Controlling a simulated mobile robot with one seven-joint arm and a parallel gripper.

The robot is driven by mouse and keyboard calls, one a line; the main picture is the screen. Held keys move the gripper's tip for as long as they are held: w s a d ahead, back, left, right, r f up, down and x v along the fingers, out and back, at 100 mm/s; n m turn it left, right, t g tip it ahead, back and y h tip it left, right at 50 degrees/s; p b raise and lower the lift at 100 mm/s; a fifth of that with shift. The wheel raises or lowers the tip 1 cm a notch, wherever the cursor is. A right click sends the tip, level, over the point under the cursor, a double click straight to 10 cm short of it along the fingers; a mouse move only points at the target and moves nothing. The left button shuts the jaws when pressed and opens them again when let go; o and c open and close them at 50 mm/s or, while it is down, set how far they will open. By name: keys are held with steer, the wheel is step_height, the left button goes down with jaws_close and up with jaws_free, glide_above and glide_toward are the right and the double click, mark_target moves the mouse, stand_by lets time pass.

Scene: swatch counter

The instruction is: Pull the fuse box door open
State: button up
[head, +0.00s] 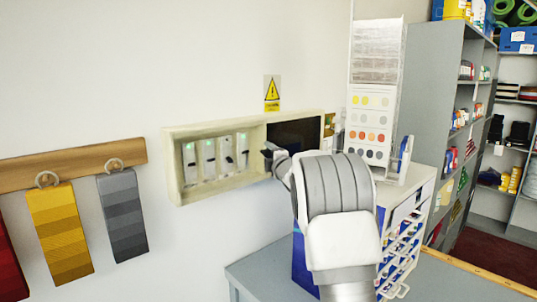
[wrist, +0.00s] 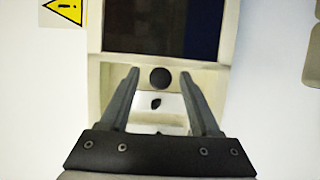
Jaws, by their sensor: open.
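The fuse box (head: 217,190) is a shallow cream frame on the white wall. Its left part is uncovered and shows several white switches (head: 209,156) with green lights. A dark panel (head: 293,133) covers its right part; the panel also shows at the top of the wrist view (wrist: 162,27). A round black knob (wrist: 160,77) sits on the cream strip at the panel's edge. My gripper (wrist: 159,74) is open, its fingers on either side of the knob with gaps visible. In the head view my arm hides the knob and the box's lower right.
A yellow warning sign (head: 272,93) is on the wall above the box. A swatch stand (head: 376,85) and white drawer unit (head: 424,190) stand close on the right, on the grey counter (head: 262,272). Hanging swatches (head: 123,215) are at left, with bare wall between.

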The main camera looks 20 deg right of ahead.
jaws_close()
stand_by(1.4)
